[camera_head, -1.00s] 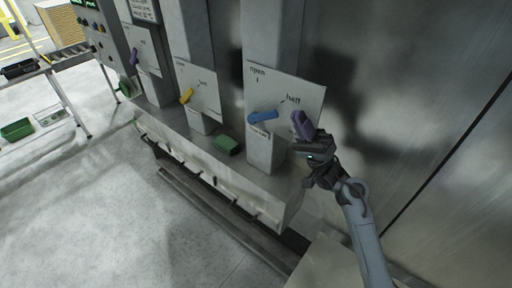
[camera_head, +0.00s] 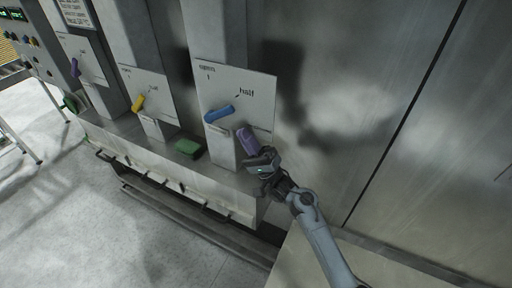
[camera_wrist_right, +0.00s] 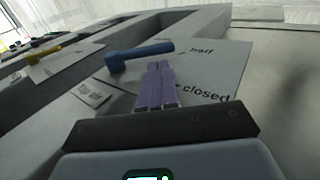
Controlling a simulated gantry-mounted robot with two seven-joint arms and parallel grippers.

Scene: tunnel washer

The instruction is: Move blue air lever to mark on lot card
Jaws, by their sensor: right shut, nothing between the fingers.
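The blue lever (camera_head: 219,113) sits on a white plate (camera_head: 262,115) marked "open" and "half". Its free end points right, a little below the "half" tick. In the right wrist view the blue lever (camera_wrist_right: 140,54) points toward "half", and "closed" shows lower on the plate. A small printed card (camera_wrist_right: 92,94), perhaps the lot card, is below the lever's pivot; its writing is too small to read. My right gripper (camera_head: 246,138) has purple fingers, shut and empty, just below and right of the lever.
A yellow lever (camera_head: 138,103) and a purple lever (camera_head: 74,68) sit on similar plates to the left. A green block (camera_head: 189,148) lies on the ledge between columns. A steel wall (camera_head: 350,90) stands to the right.

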